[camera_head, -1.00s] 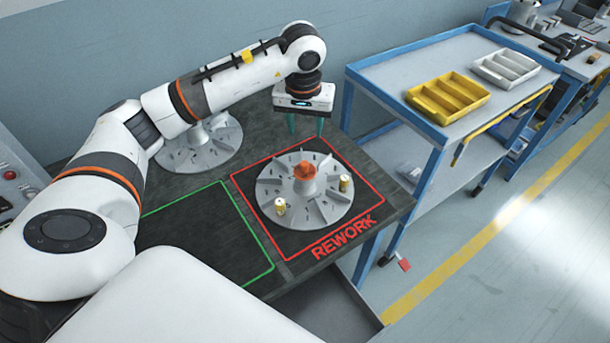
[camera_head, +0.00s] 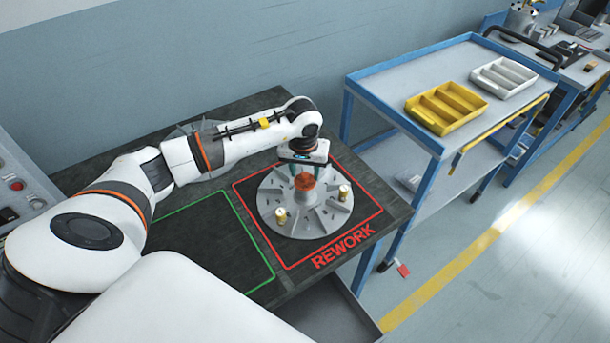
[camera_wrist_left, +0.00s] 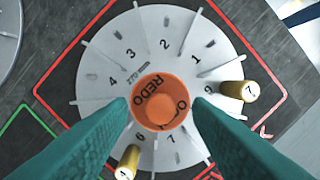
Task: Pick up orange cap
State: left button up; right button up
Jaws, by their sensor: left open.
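The orange cap (camera_head: 304,182) sits on the centre hub of the grey finned disc (camera_head: 270,206) inside the red REWORK outline. In the left wrist view the cap (camera_wrist_left: 159,102) shows its top with the letters "REDO". My left gripper (camera_head: 304,168) is above and around the cap area. Its two teal fingers (camera_wrist_left: 158,122) are open, one on each side of the cap, with a small gap between each finger and the cap. The lower part of the disc (camera_wrist_left: 100,75) is partly hidden by the fingers. My right gripper is not in view.
Two brass cylinders stand on the disc, one at right (camera_head: 343,192) and one at front left (camera_head: 281,215). A second disc (camera_head: 190,130) lies behind my left arm. The green outlined area (camera_head: 160,212) looks bare. A blue cart holds a yellow tray (camera_head: 447,108) and a white tray (camera_head: 503,77).

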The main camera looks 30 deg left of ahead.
pick_arm(q)
jog(key=shift+w+f, duration=0.1)
jog(key=shift+f, duration=0.4)
grip_shut()
